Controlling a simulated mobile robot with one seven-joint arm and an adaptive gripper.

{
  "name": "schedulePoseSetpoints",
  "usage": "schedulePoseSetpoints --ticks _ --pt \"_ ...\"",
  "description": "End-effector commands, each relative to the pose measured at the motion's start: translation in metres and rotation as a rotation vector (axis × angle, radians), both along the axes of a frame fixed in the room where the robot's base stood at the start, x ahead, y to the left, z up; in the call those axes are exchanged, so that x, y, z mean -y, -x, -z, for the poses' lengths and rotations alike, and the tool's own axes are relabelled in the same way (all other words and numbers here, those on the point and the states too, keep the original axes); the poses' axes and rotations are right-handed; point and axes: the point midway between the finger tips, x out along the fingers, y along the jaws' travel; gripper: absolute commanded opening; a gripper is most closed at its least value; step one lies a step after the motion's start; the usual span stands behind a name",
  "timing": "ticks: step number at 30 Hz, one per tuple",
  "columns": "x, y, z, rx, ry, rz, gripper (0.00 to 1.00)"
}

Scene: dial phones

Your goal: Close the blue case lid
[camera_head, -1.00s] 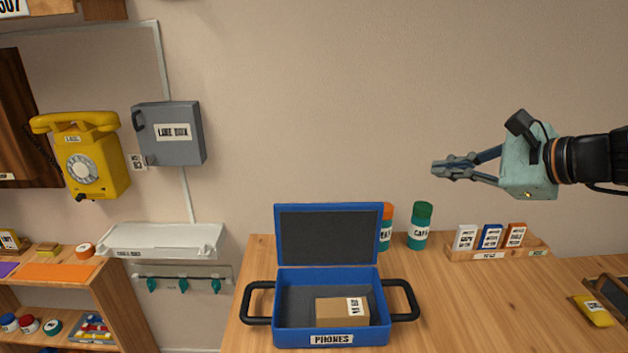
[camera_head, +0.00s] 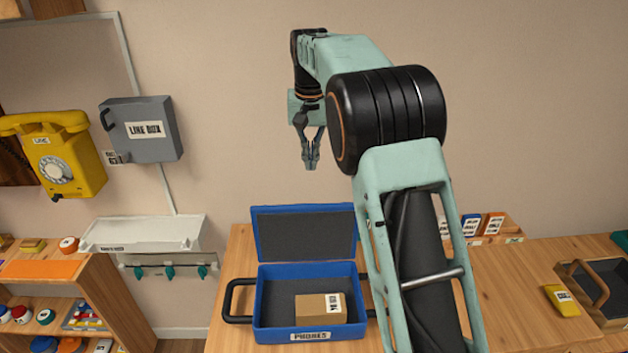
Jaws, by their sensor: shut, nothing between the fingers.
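The blue case (camera_head: 264,318) stands on the wooden table with a "PHONES" label on its front. Its lid (camera_head: 304,209) is open and stands up at the back, showing a dark inner panel. A brown box (camera_head: 319,308) with a white label lies inside the case. A black handle (camera_head: 229,301) sticks out at the left side; the right handle is mostly hidden behind my arm. My gripper (camera_head: 311,166) points down above the upright lid, shut and empty. It appears apart from the lid, but its depth relative to the lid is hard to judge.
My arm covers the table's middle and the canisters. A card rack (camera_head: 490,238) stands at the back right. A yellow packet (camera_head: 562,299) and a dark tray (camera_head: 600,290) are at the right. A yellow phone (camera_head: 58,160) and grey line box (camera_head: 141,130) hang on the wall.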

Motion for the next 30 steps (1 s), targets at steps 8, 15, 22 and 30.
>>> schedulePoseSetpoints --ticks 8,15,22,30 --pt "0.0 -0.005 0.044 -0.006 0.002 -0.001 0.0" --pt "0.001 -0.013 0.096 -0.006 0.001 0.001 0.0" --pt "0.0 0.009 0.092 0.0 -0.001 0.001 0.0" --pt "0.0 0.023 0.089 0.0 0.0 0.002 0.0"
